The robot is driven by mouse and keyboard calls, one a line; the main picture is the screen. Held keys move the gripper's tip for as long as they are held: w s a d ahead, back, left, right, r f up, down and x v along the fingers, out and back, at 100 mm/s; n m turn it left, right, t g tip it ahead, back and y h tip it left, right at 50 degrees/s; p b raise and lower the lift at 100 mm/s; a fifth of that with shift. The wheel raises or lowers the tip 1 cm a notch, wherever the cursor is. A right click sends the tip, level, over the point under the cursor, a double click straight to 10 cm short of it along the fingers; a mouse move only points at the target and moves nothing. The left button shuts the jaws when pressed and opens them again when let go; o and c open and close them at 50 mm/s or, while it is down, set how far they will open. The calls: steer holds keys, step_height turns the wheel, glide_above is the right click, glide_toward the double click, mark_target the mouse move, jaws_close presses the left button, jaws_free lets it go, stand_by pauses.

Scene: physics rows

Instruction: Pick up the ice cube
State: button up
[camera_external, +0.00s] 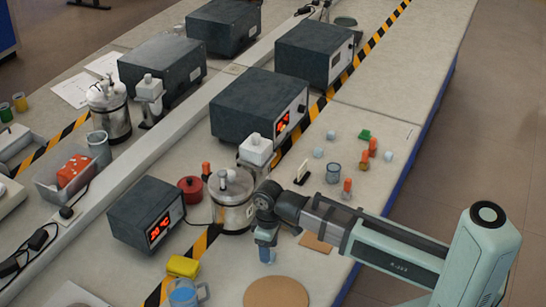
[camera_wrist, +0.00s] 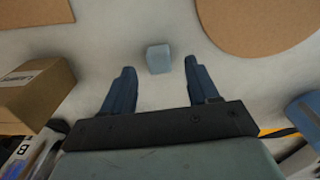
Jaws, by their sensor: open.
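The ice cube, a small pale blue block (camera_wrist: 158,58), lies on the light bench top in the wrist view. It sits just beyond the fingertips, roughly centred between them. My gripper (camera_wrist: 159,68) is open, with a dark blue finger on each side and nothing between them. In the external view my gripper (camera_external: 266,244) points down over the bench near the front edge. A pale blue patch at its fingertips there may be the cube, but the fingers blend with it.
A round cork mat (camera_external: 276,292) and a square cork piece (camera_external: 316,243) lie near my gripper. A brown box (camera_wrist: 36,92) shows in the wrist view.

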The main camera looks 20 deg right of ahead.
steer(key=shift+f, duration=1.2)
jaws_close()
steer(key=shift+r, duration=0.15)
